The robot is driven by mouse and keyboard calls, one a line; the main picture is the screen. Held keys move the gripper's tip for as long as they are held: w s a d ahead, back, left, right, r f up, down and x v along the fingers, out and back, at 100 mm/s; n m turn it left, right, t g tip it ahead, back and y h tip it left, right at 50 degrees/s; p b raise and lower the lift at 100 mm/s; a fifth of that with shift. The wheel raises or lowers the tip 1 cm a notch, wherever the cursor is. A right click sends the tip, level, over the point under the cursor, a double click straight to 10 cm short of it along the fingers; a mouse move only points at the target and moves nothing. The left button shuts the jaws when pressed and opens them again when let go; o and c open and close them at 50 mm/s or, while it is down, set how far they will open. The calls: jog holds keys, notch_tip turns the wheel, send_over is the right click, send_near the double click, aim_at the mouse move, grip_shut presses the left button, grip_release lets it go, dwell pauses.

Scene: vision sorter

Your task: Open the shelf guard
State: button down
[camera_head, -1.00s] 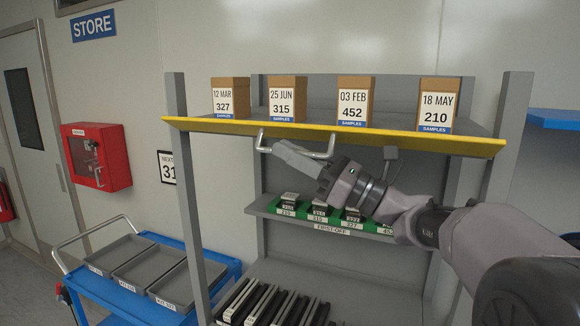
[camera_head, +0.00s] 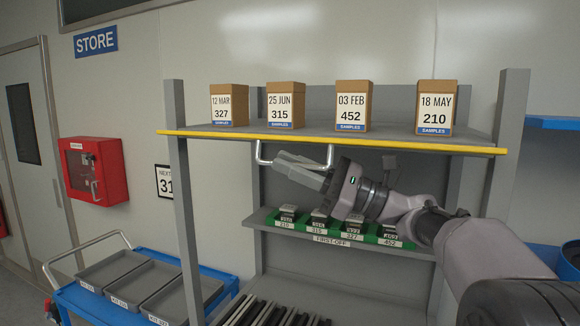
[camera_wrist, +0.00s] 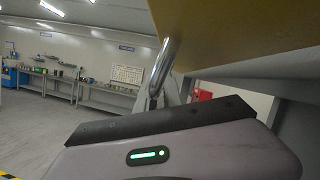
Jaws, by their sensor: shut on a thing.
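The shelf guard (camera_head: 330,138) shows in the head view as a thin yellow-edged panel along the upper shelf, seen nearly edge-on. A silver bar handle (camera_head: 261,154) hangs below its left part. My gripper (camera_head: 284,162) is shut on this handle, its fingers just under the yellow edge. In the wrist view the guard's yellow face (camera_wrist: 255,35) fills the upper right, and the handle (camera_wrist: 165,68) runs down towards my gripper. The grip itself is partly hidden there by my gripper's body.
Several brown sample boxes (camera_head: 353,105) stand on the upper shelf. Below, a green first-off rack (camera_head: 300,228) holds several parts. A blue cart with grey trays (camera_head: 115,265) stands at lower left. A shelf post (camera_head: 184,215) rises left of my gripper.

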jog(key=c, duration=1.5)
grip_release()
jog(key=v, duration=0.7)
jog(key=shift+d, duration=0.2)
jog(key=shift+s+f, duration=0.1)
